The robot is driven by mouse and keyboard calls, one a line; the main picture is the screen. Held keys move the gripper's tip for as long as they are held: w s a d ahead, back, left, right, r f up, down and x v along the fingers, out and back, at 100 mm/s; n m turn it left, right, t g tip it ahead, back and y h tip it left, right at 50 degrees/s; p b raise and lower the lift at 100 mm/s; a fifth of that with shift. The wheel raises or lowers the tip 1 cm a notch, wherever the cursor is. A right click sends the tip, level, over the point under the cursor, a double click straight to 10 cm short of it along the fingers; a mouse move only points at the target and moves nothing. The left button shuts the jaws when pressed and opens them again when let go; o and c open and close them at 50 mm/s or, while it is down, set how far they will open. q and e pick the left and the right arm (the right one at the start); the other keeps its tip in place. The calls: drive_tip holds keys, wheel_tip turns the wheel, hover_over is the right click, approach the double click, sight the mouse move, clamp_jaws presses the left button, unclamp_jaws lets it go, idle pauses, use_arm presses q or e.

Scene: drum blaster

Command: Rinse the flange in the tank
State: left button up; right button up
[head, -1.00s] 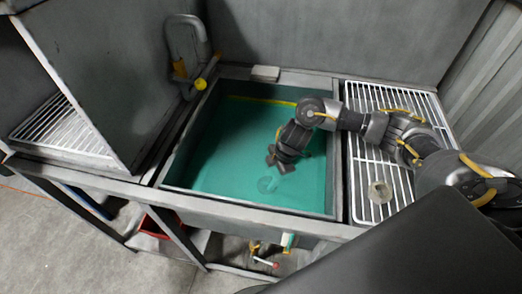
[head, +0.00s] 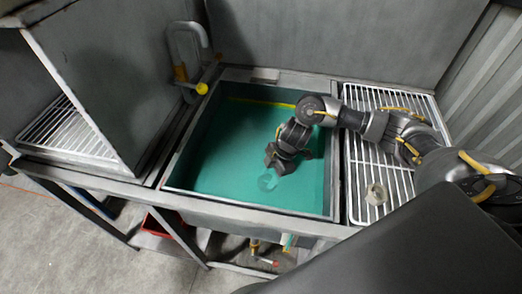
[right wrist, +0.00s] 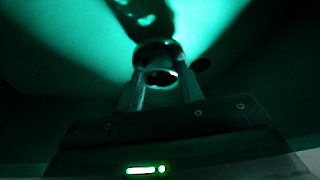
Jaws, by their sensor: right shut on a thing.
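My right gripper (head: 270,170) reaches down into the tank (head: 205,180) of green-blue liquid. It is shut on a flange (head: 267,182), a small round ring that looks pale and blurred through the liquid, near the tank's front middle. In the right wrist view the flange (right wrist: 158,62) sits dark between the two fingertips (right wrist: 160,85), with green liquid around it. Its exact depth is hard to tell. My left gripper is not in view.
A white wire rack (head: 365,160) lies right of the tank, with another round flange-like part (head: 376,193) on it. A slanted grey panel (head: 95,85) is at the left. Tank walls surround my gripper.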

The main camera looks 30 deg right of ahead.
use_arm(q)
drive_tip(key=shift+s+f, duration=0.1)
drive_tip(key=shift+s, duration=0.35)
use_arm(e)
drive_tip(key=shift+f, duration=0.15)
drive_tip(key=shift+f+b, duration=0.4)
drive_tip(key=shift+f, duration=0.35)
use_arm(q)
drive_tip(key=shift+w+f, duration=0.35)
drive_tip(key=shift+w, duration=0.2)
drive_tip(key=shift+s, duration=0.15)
use_arm(e)
drive_tip(key=shift+r+p, duration=0.3)
drive_tip(key=shift+p, duration=0.05)
drive_tip(key=shift+r+p, duration=0.65)
drive_tip(key=shift+p, duration=0.15)
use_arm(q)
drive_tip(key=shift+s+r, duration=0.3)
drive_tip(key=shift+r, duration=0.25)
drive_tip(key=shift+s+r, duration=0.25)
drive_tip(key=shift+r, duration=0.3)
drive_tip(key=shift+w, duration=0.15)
